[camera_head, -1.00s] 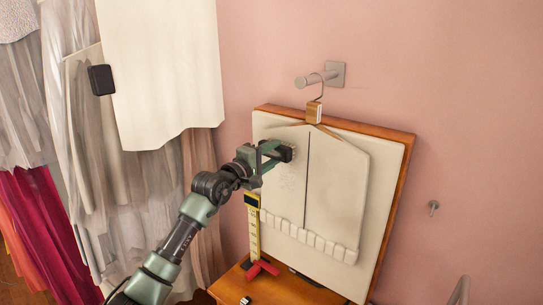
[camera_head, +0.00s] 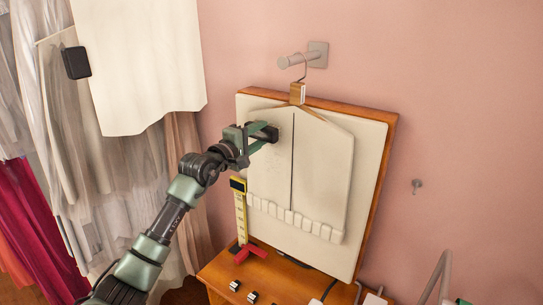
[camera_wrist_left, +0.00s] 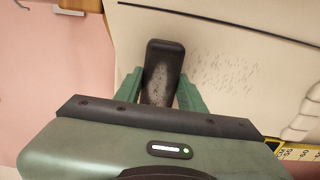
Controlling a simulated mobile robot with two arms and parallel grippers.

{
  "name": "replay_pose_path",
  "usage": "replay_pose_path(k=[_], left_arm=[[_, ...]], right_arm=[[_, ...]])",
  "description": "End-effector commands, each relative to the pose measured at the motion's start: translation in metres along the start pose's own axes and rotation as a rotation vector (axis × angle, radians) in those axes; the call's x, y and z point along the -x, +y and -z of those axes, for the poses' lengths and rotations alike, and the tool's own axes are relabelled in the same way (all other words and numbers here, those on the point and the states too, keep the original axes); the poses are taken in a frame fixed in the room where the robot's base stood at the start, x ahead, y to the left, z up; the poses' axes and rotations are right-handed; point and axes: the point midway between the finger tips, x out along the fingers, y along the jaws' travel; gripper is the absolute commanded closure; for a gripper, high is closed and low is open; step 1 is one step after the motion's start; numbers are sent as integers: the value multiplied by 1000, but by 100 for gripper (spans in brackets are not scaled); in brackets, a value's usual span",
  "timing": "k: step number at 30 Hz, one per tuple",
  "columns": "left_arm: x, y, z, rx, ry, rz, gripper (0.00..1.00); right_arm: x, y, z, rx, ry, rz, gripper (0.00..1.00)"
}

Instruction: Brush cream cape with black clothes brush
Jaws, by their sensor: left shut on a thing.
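The cream cape (camera_head: 318,160) hangs from a wooden hanger (camera_head: 298,94) against a pale, wood-framed board. It has a dark vertical line down its middle and a scalloped lower edge. My left gripper (camera_head: 252,136) is shut on the black clothes brush (camera_head: 265,132) at the cape's upper left part. The brush (camera_wrist_left: 162,72) also shows between the green fingers in the left wrist view, with a pale speckled patch on it. Small dark specks (camera_wrist_left: 225,72) lie on the cape beside the brush. I cannot tell whether the brush touches the cloth. My right gripper is out of view.
The board (camera_head: 375,150) stands on a wooden table (camera_head: 275,275). A yellow measuring strip (camera_head: 240,215) with a red foot stands at its left. A wall peg (camera_head: 300,58) holds the hanger. White and grey garments (camera_head: 140,70) hang at left. A grey bent bar (camera_head: 435,275) rises at lower right.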

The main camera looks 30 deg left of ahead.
Motion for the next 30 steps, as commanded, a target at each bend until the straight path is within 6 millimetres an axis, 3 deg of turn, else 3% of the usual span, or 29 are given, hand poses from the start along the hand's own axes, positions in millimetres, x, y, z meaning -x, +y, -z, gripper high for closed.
replay_pose_path(k=[30], left_arm=[[-1,0,0,-1,0,-1,100]], right_arm=[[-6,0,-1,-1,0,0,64]])
